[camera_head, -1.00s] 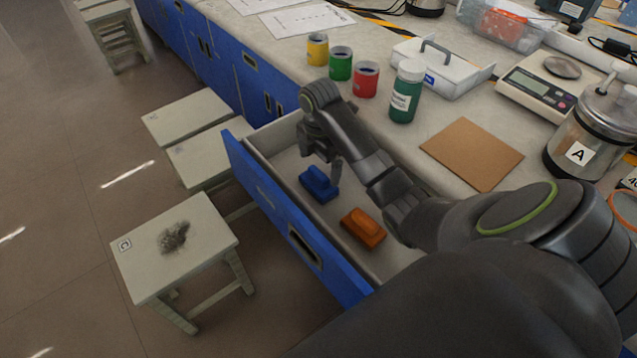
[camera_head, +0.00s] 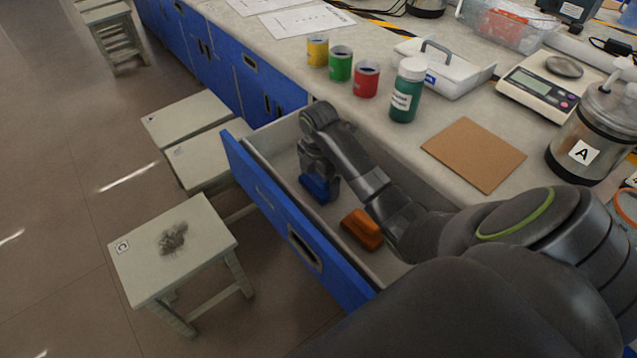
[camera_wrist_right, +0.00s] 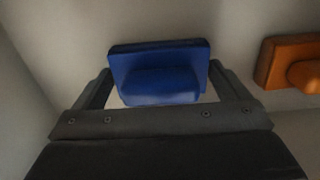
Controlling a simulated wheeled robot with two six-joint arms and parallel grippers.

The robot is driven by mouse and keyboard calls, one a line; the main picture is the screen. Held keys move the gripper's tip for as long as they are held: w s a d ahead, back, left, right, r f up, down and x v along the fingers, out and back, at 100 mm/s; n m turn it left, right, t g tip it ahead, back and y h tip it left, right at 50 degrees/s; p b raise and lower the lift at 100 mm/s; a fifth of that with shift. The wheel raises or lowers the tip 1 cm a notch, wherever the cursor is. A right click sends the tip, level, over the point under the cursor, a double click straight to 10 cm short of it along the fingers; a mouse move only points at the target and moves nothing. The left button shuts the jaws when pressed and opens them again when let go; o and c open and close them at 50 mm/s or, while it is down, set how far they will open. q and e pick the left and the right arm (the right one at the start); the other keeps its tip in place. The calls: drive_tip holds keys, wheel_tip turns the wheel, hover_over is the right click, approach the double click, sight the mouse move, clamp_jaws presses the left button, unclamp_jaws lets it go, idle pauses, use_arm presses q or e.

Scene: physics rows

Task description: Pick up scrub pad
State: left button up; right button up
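A blue scrub pad (camera_head: 316,190) with a raised handle lies in the open drawer (camera_head: 250,158). An orange pad (camera_head: 361,229) of the same shape lies nearer in the drawer. My right gripper (camera_head: 318,178) points down over the blue pad and hides part of it. In the right wrist view, the blue pad (camera_wrist_right: 160,72) sits between the two spread fingers of my right gripper (camera_wrist_right: 161,70), one at each side. I cannot tell whether they touch it. The orange pad (camera_wrist_right: 289,64) shows at the right edge there. My left gripper is not in view.
The blue drawer front (camera_head: 290,225) and the counter edge flank my right arm. On the counter stand yellow, green and red cups, a green-labelled bottle (camera_head: 406,92), a white caddy and a brown board (camera_head: 473,154). A stool (camera_head: 175,245) with a dark patch stands outside the drawer.

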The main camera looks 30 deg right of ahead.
drive_tip(key=shift+r, duration=0.1)
drive_tip(key=shift+c, duration=0.2)
wheel_tip(320, 180, up, 8)
drive_tip(key=p, duration=0.4)
drive_tip(key=shift+r, duration=0.1)
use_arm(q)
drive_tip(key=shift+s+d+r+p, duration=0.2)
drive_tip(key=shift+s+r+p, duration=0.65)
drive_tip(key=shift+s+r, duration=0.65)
use_arm(e)
drive_tip(key=shift+r, duration=0.85)
